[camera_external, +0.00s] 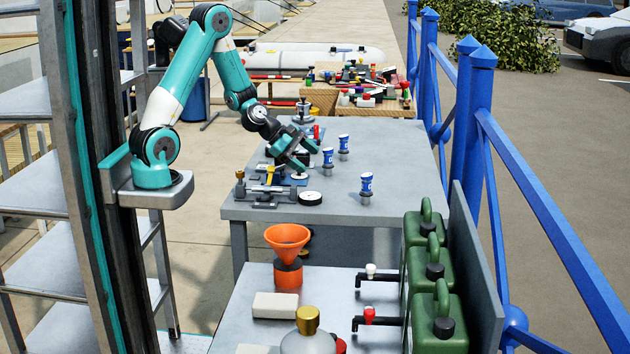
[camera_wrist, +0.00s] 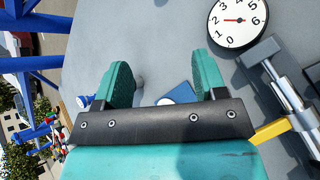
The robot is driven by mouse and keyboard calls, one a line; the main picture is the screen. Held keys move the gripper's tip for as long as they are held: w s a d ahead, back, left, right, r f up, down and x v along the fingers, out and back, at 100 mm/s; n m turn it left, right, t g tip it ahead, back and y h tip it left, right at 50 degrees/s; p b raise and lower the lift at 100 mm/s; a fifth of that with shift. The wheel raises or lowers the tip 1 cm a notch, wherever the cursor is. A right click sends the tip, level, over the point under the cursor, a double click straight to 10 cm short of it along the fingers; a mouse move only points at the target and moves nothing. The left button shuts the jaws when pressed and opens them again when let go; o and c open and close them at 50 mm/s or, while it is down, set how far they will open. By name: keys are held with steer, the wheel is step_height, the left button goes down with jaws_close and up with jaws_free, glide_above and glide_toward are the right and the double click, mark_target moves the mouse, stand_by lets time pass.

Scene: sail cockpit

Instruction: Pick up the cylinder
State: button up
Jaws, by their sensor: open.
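Three small blue-and-white cylinders stand upright on the grey table (camera_external: 400,150): one at the front right (camera_external: 366,185), one at the middle (camera_external: 328,160) and one behind it (camera_external: 343,145). I cannot tell which one the task means. My gripper (camera_external: 301,162) is over the table, just left of the middle cylinder, tilted downward. In the wrist view my gripper (camera_wrist: 160,70) is open, with its two green fingers apart and nothing held. A blue-and-white item (camera_wrist: 85,100) shows beside the left finger, partly hidden. A flat blue item (camera_wrist: 178,94) shows low between the fingers.
A round dial (camera_wrist: 237,22) and a metal clamp-like fixture (camera_wrist: 285,90) are right of my fingers. An orange funnel (camera_external: 287,240) and green cans (camera_external: 430,275) are in front. A blue railing (camera_external: 470,110) runs along the right.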

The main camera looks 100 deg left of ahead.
mark_target(325, 148)
steer(key=a+n+y, duration=0.1)
steer(key=a+n, duration=0.2)
steer(key=n, duration=0.1)
steer(key=a+n+t+y, duration=0.1)
steer(key=a+n+y, duration=0.1)
steer(key=a+n, duration=0.2)
steer(key=a+n+t+y, duration=0.1)
steer(key=a+n, duration=0.2)
steer(key=n, duration=0.1)
steer(key=shift+s+a+y, duration=0.25)
steer(key=shift+a+y, duration=0.05)
steer(key=shift+a, duration=0.05)
steer(key=shift+t, duration=0.3)
steer(key=p+x, duration=0.1)
steer(key=x, duration=0.6)
steer(key=shift+w+a+f, duration=0.1)
steer(key=shift+c, duration=0.2)
steer(key=c, duration=1)
